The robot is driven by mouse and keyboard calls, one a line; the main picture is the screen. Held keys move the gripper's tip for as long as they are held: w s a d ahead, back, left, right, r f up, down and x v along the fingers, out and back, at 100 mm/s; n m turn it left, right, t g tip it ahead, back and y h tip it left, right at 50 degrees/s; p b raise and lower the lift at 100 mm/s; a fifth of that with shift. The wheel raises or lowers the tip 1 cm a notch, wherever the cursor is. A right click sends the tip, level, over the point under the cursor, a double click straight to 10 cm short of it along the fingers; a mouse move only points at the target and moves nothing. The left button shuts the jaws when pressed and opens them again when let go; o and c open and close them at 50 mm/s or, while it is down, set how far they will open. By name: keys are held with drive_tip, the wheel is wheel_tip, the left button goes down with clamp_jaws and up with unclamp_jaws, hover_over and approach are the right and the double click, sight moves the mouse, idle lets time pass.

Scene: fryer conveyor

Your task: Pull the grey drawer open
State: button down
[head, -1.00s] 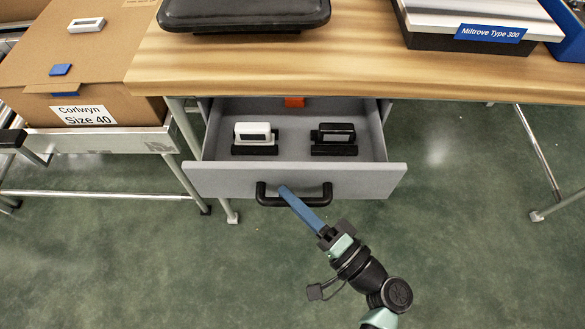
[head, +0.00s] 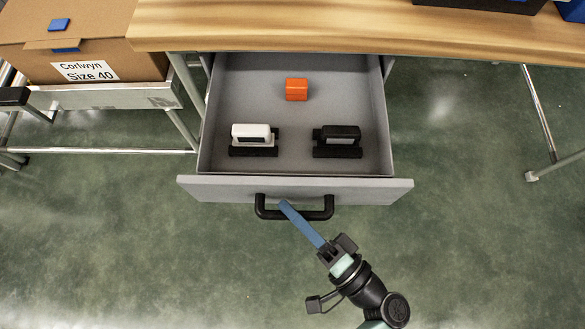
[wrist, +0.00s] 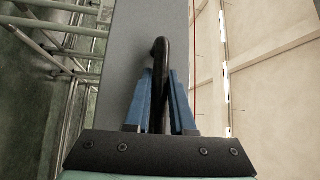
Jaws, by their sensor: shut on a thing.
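The grey drawer (head: 230,187) stands well out from under the wooden table in the head view. Its black bar handle (head: 322,212) is on the front panel. My gripper (head: 285,207) has its blue fingers at the handle. In the wrist view my gripper (wrist: 162,105) is shut with one finger on each side of the black handle (wrist: 161,60), in front of the grey drawer front (wrist: 122,50). Inside the drawer are a white device (head: 252,133) and a black device (head: 337,135), each on a black base, and an orange block (head: 296,89) further back.
The wooden tabletop (head: 330,28) overhangs the back of the drawer. A cardboard box (head: 110,58) labelled Corlwyn Size 40 stands on a metal frame (head: 150,98) at the left. The green floor in front of the drawer is clear.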

drive_tip(key=c, duration=0.8)
unclamp_jaws()
drive_tip(key=shift+o, duration=0.2)
drive_tip(key=v, duration=1.3)
